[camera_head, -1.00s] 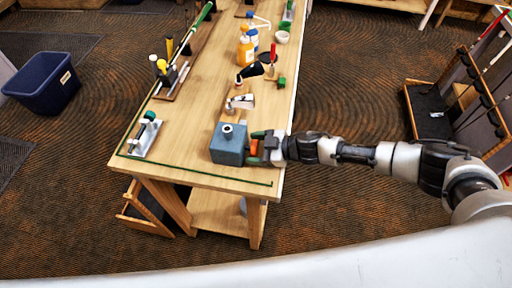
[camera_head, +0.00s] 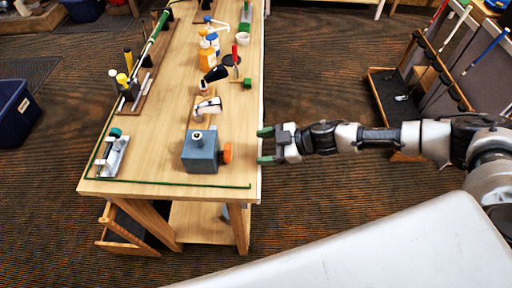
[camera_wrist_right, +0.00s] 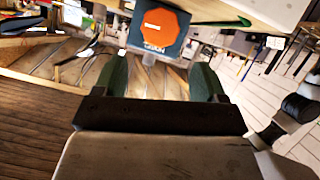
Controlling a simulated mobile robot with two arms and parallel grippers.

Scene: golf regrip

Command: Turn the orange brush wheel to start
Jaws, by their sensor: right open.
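The orange brush wheel (camera_head: 227,153) sits on the right side of a blue-grey box (camera_head: 200,152) near the front of the workbench. In the right wrist view the wheel (camera_wrist_right: 160,26) appears as an orange octagon on the box face, ahead of the fingers. My right gripper (camera_head: 265,145) is open and empty, just off the bench's right edge, with a clear gap to the wheel. Its green fingertips (camera_wrist_right: 161,80) are spread apart and touch nothing. My left gripper is not in view.
The wooden workbench (camera_head: 150,170) carries a small vise-like fixture (camera_head: 112,154) at left, bottles (camera_head: 207,55) and a black-and-white tool (camera_head: 214,78) behind the box. A club rack (camera_head: 405,100) stands at right. Open floor lies between rack and bench.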

